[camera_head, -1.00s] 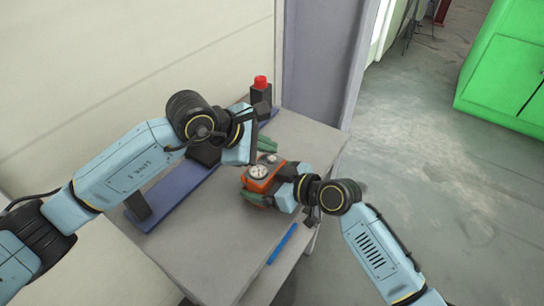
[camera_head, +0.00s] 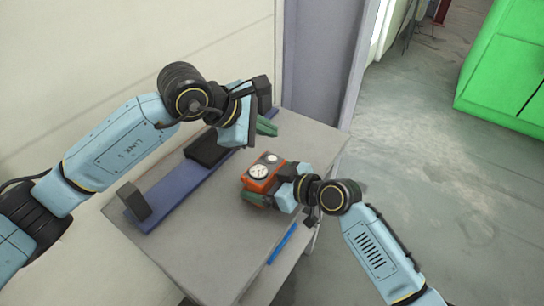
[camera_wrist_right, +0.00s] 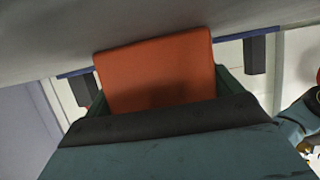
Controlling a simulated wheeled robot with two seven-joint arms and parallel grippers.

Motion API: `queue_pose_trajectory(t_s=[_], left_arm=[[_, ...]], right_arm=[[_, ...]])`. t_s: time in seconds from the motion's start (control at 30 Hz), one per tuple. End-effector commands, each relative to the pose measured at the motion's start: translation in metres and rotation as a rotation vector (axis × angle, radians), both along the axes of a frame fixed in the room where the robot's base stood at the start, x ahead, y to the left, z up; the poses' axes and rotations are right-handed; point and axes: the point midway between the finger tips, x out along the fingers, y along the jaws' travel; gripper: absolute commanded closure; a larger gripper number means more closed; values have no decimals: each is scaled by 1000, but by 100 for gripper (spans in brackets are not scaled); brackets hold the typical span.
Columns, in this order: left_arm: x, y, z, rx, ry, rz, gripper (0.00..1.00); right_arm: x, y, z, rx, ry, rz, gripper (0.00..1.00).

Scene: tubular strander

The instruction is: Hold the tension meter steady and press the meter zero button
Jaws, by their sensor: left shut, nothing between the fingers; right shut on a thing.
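The tension meter (camera_head: 262,173) is an orange box with a white round dial and a small pale round button or knob on its top face. It is at the grey table's right side. My right gripper (camera_head: 274,190) is shut on it from the right, with a green finger along its near side. The right wrist view shows the orange body (camera_wrist_right: 155,70) between the green fingers. My left gripper (camera_head: 267,127) is shut and empty, beyond the meter in the picture and apart from it. I cannot tell its height above the table.
A blue base (camera_head: 172,197) with dark blocks lies along the table's left side. A wall stands behind; a green cabinet (camera_head: 510,70) stands across open floor.

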Motion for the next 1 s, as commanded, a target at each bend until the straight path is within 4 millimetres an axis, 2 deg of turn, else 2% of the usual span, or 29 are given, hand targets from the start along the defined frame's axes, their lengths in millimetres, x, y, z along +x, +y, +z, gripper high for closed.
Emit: queue_pose_trajectory(t_s=[0.17, 0.2, 0.23, 0.57, 0.77, 1.0], left_arm=[[0, 0, 0, 0, 0, 0, 100], [0, 0, 0, 0, 0, 0, 100], [0, 0, 0, 0, 0, 0, 100], [0, 0, 0, 0, 0, 0, 100], [0, 0, 0, 0, 0, 0, 100], [0, 0, 0, 0, 0, 0, 100]], right_arm=[[0, 0, 0, 1, 0, 0, 44], [0, 0, 0, 1, -1, 0, 5], [0, 0, 0, 1, -1, 0, 1], [-3, -4, 2, -1, -1, -1, 0], [-19, -27, 13, -3, -3, 0, 0], [-47, -65, 32, -3, -1, 0, 0]])
